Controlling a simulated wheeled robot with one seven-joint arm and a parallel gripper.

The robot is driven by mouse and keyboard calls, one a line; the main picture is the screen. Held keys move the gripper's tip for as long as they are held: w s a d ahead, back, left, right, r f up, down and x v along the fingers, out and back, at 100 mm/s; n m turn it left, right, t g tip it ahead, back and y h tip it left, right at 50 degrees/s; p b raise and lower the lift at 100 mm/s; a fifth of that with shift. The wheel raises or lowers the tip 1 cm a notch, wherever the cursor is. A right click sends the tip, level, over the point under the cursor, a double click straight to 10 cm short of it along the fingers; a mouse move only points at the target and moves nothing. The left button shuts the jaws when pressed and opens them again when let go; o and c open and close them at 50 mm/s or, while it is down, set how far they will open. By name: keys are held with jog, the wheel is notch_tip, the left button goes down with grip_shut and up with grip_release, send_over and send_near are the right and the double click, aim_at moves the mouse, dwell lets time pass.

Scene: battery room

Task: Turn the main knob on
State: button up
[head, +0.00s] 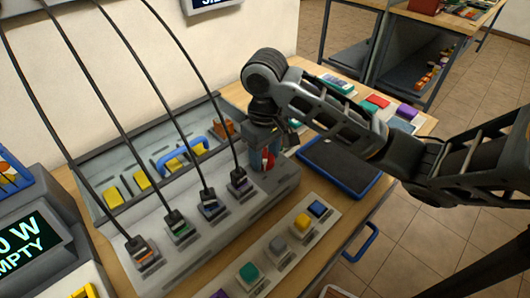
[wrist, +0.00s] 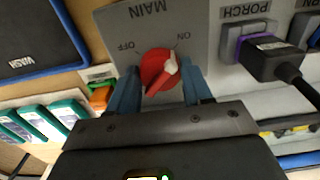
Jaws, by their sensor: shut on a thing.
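The red main knob (wrist: 156,72) sits on a grey panel (wrist: 205,15) marked MAIN, OFF and ON in the wrist view. The lettering appears upside down. The knob's white pointer leans up and right, toward the ON side. My gripper (wrist: 160,85) has one blue-grey finger on each side of the knob and is shut on it. In the head view my gripper (head: 266,143) reaches down to the right end of the grey console (head: 188,250), with a bit of the red knob (head: 268,158) showing between the fingers.
Several black plugs with cables, one a PORCH plug (wrist: 270,60), stand in the console left of the knob in the head view. A blue-edged dark tray (head: 340,165) lies to the right. Coloured blocks line the front strip (head: 262,268).

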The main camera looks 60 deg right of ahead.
aim_at(266, 154)
dwell(0.4)
jog(key=o, duration=1)
jog(key=shift+o, duration=0.2)
jog(key=shift+r, duration=0.1)
jog(key=shift+r, duration=3.85)
